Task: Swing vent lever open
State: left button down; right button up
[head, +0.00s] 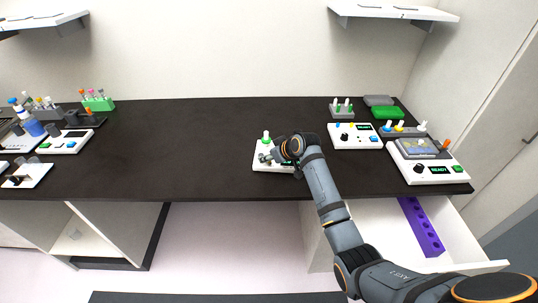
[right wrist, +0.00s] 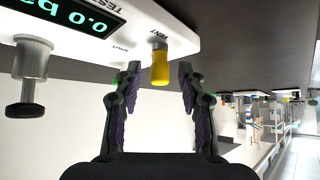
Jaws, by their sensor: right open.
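The vent lever (right wrist: 160,66) is a short yellow knob on a metal stem, next to the "VENT" lettering on a white device (right wrist: 205,14). In the right wrist view it sits between my right gripper's fingertips (right wrist: 159,72), with a gap visible on each side. The gripper is open and holds nothing. In the head view the white device (head: 260,163) stands mid-table, partly covered by my right gripper (head: 268,157), and the lever cannot be made out. My left gripper is not in view.
The device has a green "0.0" display (right wrist: 75,14) and a dark knob (right wrist: 27,85). More white instruments (head: 355,136) and a "READY" station (head: 430,172) stand to the right. An open drawer (head: 465,226) lies below. The dark table (head: 180,150) is clear left of the device.

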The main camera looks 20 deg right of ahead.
jog(key=shift+w+f, duration=0.1)
grip_shut()
jog(key=m+h+p, duration=0.1)
jog(key=p, duration=0.1)
jog(key=a+m+p, duration=0.1)
jog(key=p, duration=0.1)
jog(key=m+h+p, duration=0.1)
jog(key=p, duration=0.1)
jog(key=shift+s+a+r+m+t+h, duration=0.25)
jog(key=shift+a+r+m+t+h, duration=0.05)
jog(key=shift+a+r+t, duration=0.1)
jog(key=shift+a+f+m+h, duration=0.15)
jog(key=shift+f+m+h, duration=0.2)
jog(key=shift+m+h, duration=0.4)
grip_release()
